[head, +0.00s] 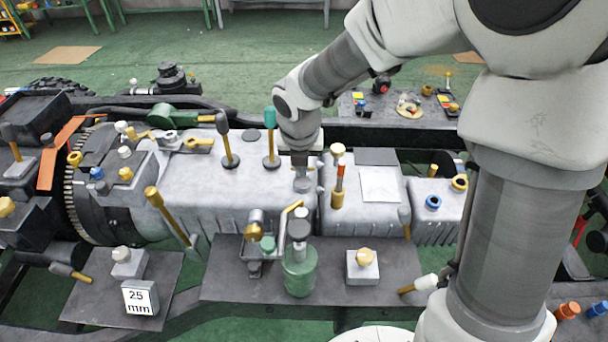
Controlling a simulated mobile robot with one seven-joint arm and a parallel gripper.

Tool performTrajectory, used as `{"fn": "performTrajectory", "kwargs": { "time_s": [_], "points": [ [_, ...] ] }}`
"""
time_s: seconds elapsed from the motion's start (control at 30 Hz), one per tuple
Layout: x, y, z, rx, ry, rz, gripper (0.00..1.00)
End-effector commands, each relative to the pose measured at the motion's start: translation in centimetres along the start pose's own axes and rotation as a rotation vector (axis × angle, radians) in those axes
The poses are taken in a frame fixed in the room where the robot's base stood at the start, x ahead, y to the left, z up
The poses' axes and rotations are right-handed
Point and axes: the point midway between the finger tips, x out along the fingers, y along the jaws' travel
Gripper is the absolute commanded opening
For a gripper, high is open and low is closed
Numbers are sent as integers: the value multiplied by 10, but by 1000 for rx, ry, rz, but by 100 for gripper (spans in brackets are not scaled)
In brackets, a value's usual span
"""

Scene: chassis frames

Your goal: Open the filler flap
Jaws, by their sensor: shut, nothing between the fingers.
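My gripper (300,172) points straight down over the middle of the grey engine block (190,195). Its fingers are small and dark here and look shut, with nothing seen between them. Just below the fingertips is a small round grey piece (303,185) on the block. I cannot tell whether the fingers touch it, or whether it is the filler flap. To its right, a dark flat plate (377,156) lies behind a pale square panel (380,185). No part is clearly marked as the filler flap.
A green bottle (299,270) stands on the front shelf (225,285). A white "25 mm" block (140,298) is at the front left.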

Motion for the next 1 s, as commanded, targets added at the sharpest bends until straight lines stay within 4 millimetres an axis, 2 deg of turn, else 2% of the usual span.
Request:
{"fn": "performTrajectory", "kwargs": {
  "time_s": [0.17, 0.5, 0.7, 1.0],
  "points": [
    [28, 0, -2, -1, 5, 0, 0],
    [101, 0, -2, 2, 5, -2, 0],
    [86, -1, 28, 6, 0, 0, 0],
    [83, -1, 38, 4, 2, -1, 0]
  ]
}}
